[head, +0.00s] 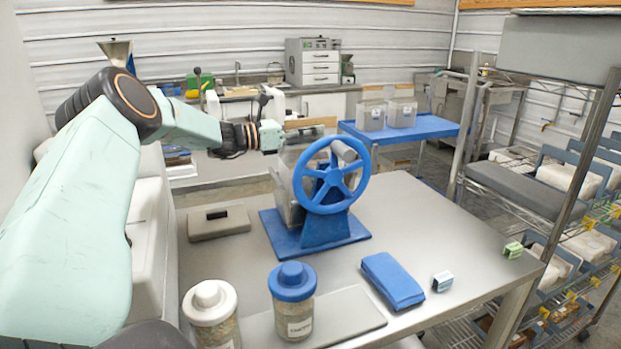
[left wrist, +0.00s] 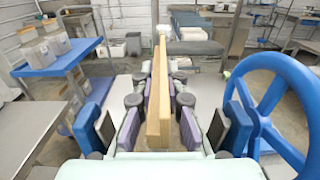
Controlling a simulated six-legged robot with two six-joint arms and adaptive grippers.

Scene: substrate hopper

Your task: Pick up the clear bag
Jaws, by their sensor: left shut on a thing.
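My left gripper (head: 284,134) is shut on a wooden bar (head: 314,122), which it holds above the hopper machine with the blue handwheel (head: 331,176). In the left wrist view, the bar (left wrist: 159,105) stands lengthwise between the purple-padded fingers (left wrist: 160,112). No clear bag can be told for sure. Two greyish, labelled bags or boxes (head: 371,116) (head: 402,113) stand on a blue cart; whether they are clear bags I cannot tell. My right gripper is not in view.
On the steel table (head: 410,215) are a white-lidded jar (head: 211,318), a blue-lidded jar (head: 292,303), a folded blue cloth (head: 392,281), a flat grey case (head: 219,222) and small clips. A blue cart (head: 425,130) stands behind. A wire rack (head: 545,210) with whitish packs is at right.

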